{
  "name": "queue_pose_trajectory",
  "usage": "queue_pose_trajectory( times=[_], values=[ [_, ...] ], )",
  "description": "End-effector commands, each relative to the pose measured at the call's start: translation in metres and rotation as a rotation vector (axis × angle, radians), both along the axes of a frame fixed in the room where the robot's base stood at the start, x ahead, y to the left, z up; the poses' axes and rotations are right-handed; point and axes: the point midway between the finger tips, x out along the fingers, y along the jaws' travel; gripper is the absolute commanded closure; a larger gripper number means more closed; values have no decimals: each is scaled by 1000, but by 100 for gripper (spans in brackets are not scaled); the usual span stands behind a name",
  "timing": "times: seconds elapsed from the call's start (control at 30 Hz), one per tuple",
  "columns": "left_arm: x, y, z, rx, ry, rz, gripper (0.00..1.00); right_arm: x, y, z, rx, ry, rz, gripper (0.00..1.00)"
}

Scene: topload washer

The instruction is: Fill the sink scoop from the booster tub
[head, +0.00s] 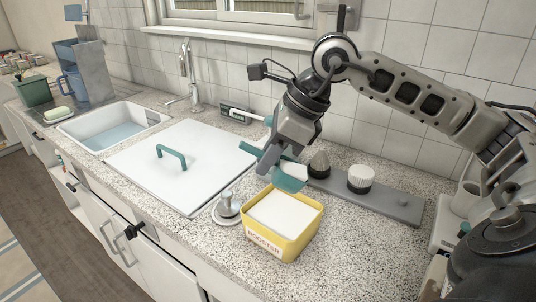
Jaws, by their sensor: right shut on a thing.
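The yellow booster tub (292,238) stands on the speckled counter, its label facing front, filled with white powder. My right gripper (271,158) is above and behind the tub, shut on a teal scoop (287,182). The scoop's bowl hangs tilted over the tub's back rim, apart from the powder as far as I can tell. The gripper hides part of the scoop, and I cannot tell whether the pale patch beside it is powder. My left gripper is not in view.
A white lid with a teal handle (182,170) lies left of the tub. A metal knob (227,206) stands between them. A grey tray (390,203) with brushes (361,180) lies behind right. The sink (112,128) is at far left. Counter right of the tub is clear.

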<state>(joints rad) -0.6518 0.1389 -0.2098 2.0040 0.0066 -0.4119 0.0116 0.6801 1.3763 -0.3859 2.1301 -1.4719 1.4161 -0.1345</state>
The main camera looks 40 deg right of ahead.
Motion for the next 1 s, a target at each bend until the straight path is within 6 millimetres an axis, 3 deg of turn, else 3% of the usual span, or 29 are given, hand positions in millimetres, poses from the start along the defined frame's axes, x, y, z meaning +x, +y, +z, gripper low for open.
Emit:
queue_pose_trajectory(
  times=[0.67,1.0],
  values=[
    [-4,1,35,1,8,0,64,0,0,3,-69,68,1,100],
    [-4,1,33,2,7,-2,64,2,2,3,-303,288,2,100]
  ],
)
